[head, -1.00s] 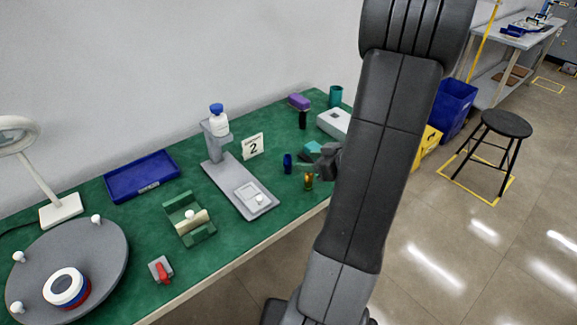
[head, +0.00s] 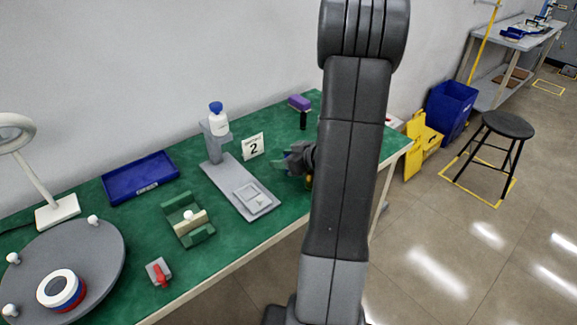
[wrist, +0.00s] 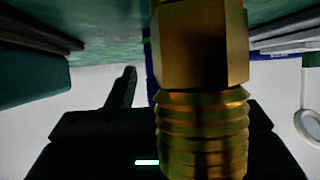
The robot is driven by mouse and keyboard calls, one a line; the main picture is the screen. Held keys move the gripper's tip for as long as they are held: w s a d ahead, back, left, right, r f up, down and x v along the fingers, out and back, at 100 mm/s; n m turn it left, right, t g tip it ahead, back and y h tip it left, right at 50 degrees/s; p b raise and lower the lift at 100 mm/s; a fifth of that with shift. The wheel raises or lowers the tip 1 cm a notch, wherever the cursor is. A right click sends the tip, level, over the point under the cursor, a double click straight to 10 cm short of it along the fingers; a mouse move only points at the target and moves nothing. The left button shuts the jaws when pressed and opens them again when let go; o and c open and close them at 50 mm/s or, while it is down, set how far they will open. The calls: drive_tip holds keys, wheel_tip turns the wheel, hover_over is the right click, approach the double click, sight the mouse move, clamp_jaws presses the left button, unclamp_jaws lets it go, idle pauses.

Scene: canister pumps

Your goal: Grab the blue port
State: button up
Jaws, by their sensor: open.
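My gripper (head: 288,163) is open, low over the right part of the green table in the head view, with dark green finger pads. A threaded brass fitting (wrist: 203,125) fills the middle of the wrist view, very close to the camera; only a sliver of it shows under my gripper in the head view. The blue port is hidden behind my gripper and arm in the head view. A thin blue edge (wrist: 149,82) shows just left of the brass fitting in the wrist view; it may be the port, mostly covered. Nothing is seen held.
A grey stand with a blue-capped bottle (head: 217,119) and a "2" sign (head: 253,146) are left of my gripper. A purple-topped block (head: 299,102) and a black cylinder (head: 303,120) stand behind. A blue tray (head: 140,177) lies farther left.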

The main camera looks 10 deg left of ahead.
drive_tip(key=shift+c, duration=0.2)
clamp_jaws()
drive_tip(key=shift+r, duration=0.1)
